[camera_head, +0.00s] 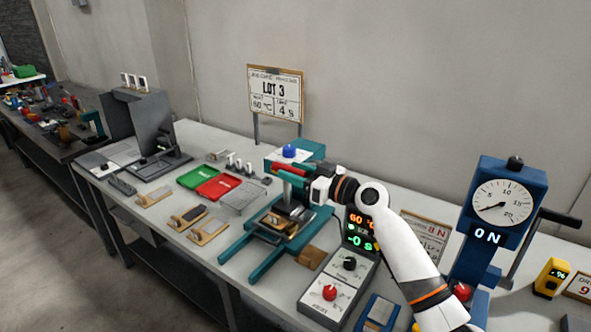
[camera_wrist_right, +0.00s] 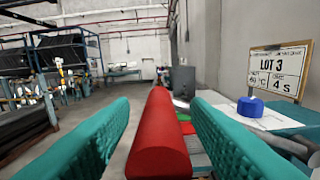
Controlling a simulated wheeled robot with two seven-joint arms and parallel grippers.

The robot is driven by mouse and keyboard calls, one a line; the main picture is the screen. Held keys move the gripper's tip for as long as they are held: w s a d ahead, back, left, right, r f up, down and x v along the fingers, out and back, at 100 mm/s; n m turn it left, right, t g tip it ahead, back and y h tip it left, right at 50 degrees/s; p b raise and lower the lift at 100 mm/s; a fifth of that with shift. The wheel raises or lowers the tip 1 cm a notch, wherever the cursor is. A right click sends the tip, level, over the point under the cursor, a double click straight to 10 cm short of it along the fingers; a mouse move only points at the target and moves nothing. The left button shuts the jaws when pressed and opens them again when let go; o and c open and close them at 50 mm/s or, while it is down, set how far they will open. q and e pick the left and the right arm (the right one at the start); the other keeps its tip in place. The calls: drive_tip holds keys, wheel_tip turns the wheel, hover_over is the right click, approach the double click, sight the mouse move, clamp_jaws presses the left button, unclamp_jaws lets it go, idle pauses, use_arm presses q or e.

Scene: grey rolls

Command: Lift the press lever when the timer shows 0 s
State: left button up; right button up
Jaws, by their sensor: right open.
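The teal press (camera_head: 262,262) stands on the bench in the middle of the head view. Its red lever (camera_head: 287,170) is a round bar near the top of the press. The lever also fills the centre of the right wrist view (camera_wrist_right: 160,140). My right gripper (camera_head: 303,178) is open, with one teal finger on each side of the lever and a visible gap on both sides. The timer display (camera_head: 360,230) on the control box reads 60 °C in orange and about -0 s in green. My right arm hides part of the press and display. My left gripper is not in view.
A LOT 3 sign (camera_head: 275,92) behind the press reads 60 °C and 4 s. A green tray (camera_head: 203,176) and a red tray (camera_head: 219,187) lie left of the press. A blue dial stand (camera_head: 500,205) reading ON stands at right.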

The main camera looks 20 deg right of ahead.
clamp_jaws()
drive_tip(key=shift+r, duration=0.15)
